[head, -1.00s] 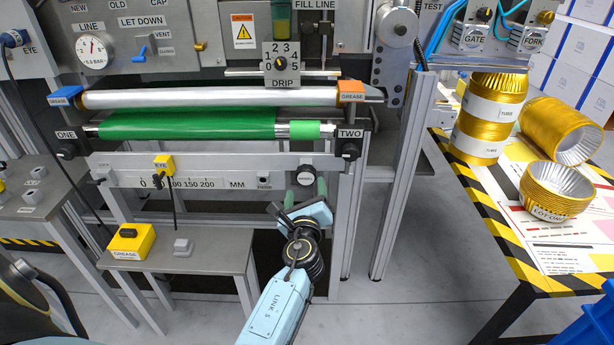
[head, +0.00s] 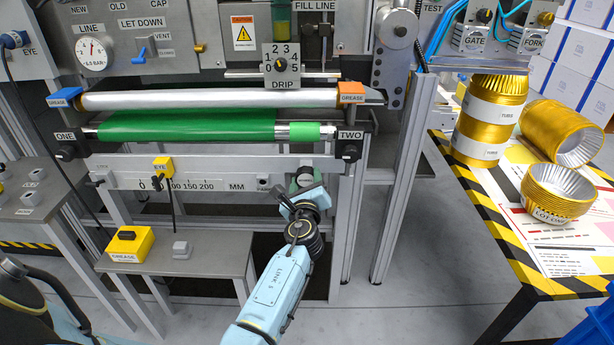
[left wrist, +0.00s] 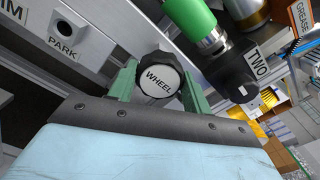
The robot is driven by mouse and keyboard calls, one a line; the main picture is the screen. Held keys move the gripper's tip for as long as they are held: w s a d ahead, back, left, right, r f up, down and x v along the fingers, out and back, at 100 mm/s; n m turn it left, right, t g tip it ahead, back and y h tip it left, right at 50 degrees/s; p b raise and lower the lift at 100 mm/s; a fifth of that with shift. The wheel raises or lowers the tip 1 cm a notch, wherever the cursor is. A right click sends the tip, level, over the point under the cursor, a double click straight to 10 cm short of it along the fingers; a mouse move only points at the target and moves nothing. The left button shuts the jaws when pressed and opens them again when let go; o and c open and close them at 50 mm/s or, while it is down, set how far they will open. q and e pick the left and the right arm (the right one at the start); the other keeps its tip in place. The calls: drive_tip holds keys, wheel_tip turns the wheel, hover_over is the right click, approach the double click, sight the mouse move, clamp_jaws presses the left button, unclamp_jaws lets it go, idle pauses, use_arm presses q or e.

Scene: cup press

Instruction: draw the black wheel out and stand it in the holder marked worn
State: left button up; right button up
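The black wheel (left wrist: 160,78), a round knob with a white face lettered WHEEL, sits on the machine front under the green roller. It also shows in the head view (head: 305,179), partly covered by my gripper. My left gripper (head: 307,190) is at the wheel. In the left wrist view its two green fingers (left wrist: 158,88) stand one on each side of the wheel, close to its rim. They look open, though contact is hard to judge. No holder marked worn can be made out. My right gripper is not in view.
A PARK socket (left wrist: 64,28) lies left of the wheel, and a black block marked TWO (left wrist: 236,75) lies right of it. The green roller (head: 187,125) runs above. A low bench with a yellow GREASE box (head: 131,244) stands left. A striped table (head: 487,222) with gold cups stands right.

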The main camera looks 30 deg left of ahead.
use_arm(q)
drive_tip(key=c, duration=0.6)
drive_tip(key=shift+o, duration=0.2)
drive_tip(key=shift+s+d, duration=0.35)
drive_tip(key=shift+s, duration=0.15)
drive_tip(key=shift+p+v, duration=0.65)
drive_tip(key=shift+v, duration=1.3)
